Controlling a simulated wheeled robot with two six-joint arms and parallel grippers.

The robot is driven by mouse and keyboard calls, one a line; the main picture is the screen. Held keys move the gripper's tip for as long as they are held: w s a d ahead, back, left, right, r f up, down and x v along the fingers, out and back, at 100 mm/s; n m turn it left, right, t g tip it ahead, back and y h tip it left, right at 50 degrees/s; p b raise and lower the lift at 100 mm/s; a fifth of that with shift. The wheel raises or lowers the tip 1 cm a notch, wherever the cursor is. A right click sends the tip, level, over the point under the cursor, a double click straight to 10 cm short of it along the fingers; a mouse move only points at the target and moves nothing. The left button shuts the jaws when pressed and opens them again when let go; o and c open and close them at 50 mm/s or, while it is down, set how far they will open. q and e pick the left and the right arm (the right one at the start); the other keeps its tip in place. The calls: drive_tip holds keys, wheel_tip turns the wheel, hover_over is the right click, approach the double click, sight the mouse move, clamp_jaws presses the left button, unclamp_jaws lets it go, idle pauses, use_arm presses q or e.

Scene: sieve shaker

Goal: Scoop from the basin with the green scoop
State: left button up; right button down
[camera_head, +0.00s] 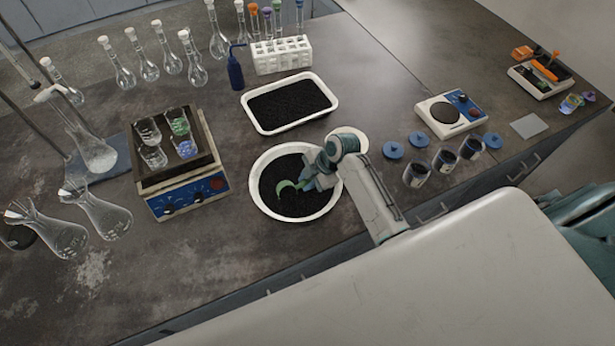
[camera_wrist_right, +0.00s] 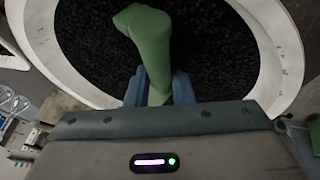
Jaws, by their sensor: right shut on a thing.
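The basin (camera_head: 258,203) is a round white bowl of black granules near the middle of the bench. The green scoop (camera_head: 286,188) is over the granules inside the basin's outline. My right gripper (camera_head: 308,184) is shut on the scoop's handle. In the right wrist view the scoop (camera_wrist_right: 146,32) stands out from between the blue fingers of my right gripper (camera_wrist_right: 158,92), with the black granules behind it and the basin's white rim (camera_wrist_right: 278,50) around. I cannot tell whether the scoop touches the granules. My left gripper is not in view.
A white rectangular tray (camera_head: 246,117) of black granules lies behind the basin. A blue shaker (camera_head: 186,198) with glass beakers stands to the left. Dark cups (camera_head: 417,173), blue lids (camera_head: 419,139) and a small scale (camera_head: 452,115) are to the right. Flasks (camera_head: 104,215) stand at the left.

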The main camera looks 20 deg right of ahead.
drive_tip(key=shift+w+r+g+p, duration=0.15)
drive_tip(key=shift+r+g+p, duration=0.15)
drive_tip(key=shift+g+p, duration=0.25)
drive_tip(key=shift+f, duration=0.1)
drive_tip(key=shift+w+r+t, duration=0.4)
drive_tip(key=shift+w+t, duration=0.05)
drive_tip(key=shift+t, duration=0.2)
drive_tip(key=shift+w+a+r+p, duration=0.15)
drive_tip(key=shift+r+p, duration=0.2)
drive_tip(key=shift+r, duration=0.3)
drive_tip(key=shift+r+g+p, duration=0.25)
drive_tip(key=shift+g+p, duration=0.05)
drive_tip(key=shift+g, duration=0.1)
drive_tip(key=shift+w+g, duration=0.15)
drive_tip(key=shift+g, duration=0.15)
drive_tip(key=r+g, duration=0.2)
drive_tip(key=shift+w+m+g, duration=0.25)
drive_tip(key=shift+m+g, duration=0.15)
